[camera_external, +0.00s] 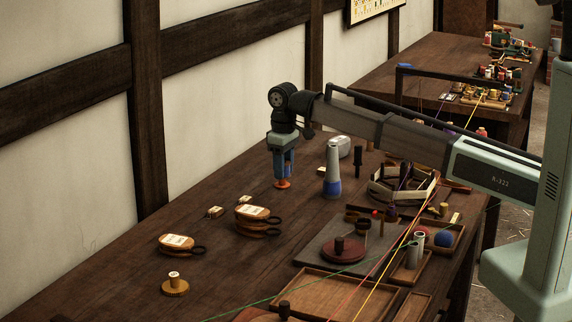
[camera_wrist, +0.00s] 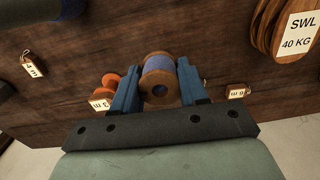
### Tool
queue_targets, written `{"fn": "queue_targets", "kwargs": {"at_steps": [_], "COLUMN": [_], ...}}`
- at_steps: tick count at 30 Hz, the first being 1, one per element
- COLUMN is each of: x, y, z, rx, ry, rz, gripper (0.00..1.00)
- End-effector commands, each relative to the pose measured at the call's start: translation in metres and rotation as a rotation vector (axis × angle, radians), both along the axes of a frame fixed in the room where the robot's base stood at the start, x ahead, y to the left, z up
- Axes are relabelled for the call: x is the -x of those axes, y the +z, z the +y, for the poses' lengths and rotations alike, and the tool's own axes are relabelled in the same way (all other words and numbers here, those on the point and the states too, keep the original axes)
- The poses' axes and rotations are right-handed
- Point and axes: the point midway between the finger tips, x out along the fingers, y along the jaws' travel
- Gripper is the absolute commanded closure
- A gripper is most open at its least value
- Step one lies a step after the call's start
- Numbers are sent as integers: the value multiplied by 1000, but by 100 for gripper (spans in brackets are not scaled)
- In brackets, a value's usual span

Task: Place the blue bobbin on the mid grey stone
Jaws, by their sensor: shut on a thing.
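My gripper (camera_wrist: 158,88) is shut on the blue bobbin (camera_wrist: 158,76), which has wooden ends and blue winding between the two blue fingers. In the external view my gripper (camera_external: 284,172) points down over the left-middle of the table; the bobbin is mostly hidden there by the fingers. An orange bobbin (camera_wrist: 109,82) is beside the left finger in the wrist view, and its orange base (camera_external: 283,184) shows just below the fingers in the external view. I cannot surely pick out the mid grey stone. A flat grey slab (camera_external: 315,250) lies right of my gripper, under a dark red disc.
A grey cone with a blue base (camera_external: 332,174) stands close to the right of my gripper. Wooden pulley blocks (camera_external: 257,215) lie to the front left. A wooden tray (camera_external: 345,294) and taut coloured cords occupy the front right.

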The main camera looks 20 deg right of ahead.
Motion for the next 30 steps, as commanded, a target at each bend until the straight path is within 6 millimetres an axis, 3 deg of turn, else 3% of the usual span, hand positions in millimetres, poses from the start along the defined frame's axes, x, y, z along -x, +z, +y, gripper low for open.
{"fn": "queue_targets", "kwargs": {"at_steps": [7,11,14,20,30], "x": [-2,-12,-29,-76,-168], "y": [16,17,18,23,43], "z": [-2,-15,-37,-99,-208], "rx": [0,0,-1,-5,-12], "ry": [-3,-24,-57,-150,-311], "rz": [0,0,-1,-7,-20], "gripper": [86,86,86,86,86]}}
